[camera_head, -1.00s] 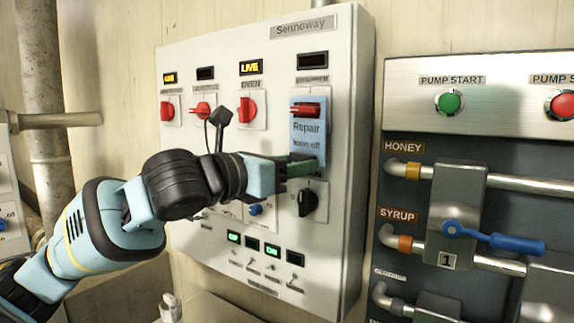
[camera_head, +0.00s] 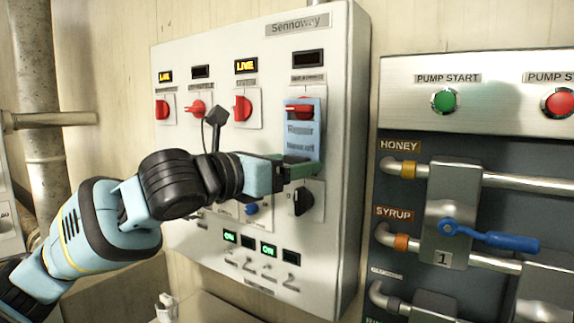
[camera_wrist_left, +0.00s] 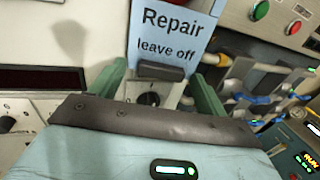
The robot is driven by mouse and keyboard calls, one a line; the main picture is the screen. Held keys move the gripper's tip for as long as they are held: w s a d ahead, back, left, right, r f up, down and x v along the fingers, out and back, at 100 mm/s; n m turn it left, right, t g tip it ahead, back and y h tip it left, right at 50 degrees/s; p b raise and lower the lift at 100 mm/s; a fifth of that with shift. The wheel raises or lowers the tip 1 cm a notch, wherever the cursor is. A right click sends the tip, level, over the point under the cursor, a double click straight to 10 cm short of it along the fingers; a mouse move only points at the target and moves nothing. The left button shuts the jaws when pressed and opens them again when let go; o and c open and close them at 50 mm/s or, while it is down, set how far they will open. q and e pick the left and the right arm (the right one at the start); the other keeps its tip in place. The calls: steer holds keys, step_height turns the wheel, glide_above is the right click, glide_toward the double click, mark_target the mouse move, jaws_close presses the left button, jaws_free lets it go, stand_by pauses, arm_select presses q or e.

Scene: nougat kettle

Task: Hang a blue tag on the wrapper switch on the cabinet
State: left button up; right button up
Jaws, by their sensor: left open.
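A blue tag (camera_head: 302,140) reading "Repair leave off" hangs at the rightmost red switch (camera_head: 299,107) of the white cabinet's upper row. The small label above that switch is blurred. The tag's top lies at the red handle; exactly how it is hooked there I cannot tell. My left gripper (camera_head: 298,170) is at the tag's lower end. In the left wrist view the tag (camera_wrist_left: 172,30) stands ahead, and my open left gripper (camera_wrist_left: 162,88) has one green finger on each side below it, apart from the tag. My right gripper is not in view.
The white cabinet (camera_head: 345,140) carries other red switches (camera_head: 242,108) and a black knob (camera_head: 302,201) just below the tag. A pump panel (camera_head: 510,90) with pipes and a blue valve handle (camera_head: 510,242) stands close at the right.

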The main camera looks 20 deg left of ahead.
arm_select(q)
steer(key=v, duration=0.7)
steer(key=shift+s, duration=0.35)
steer(key=shift+a+f, duration=0.1)
steer(key=shift+a, duration=0.05)
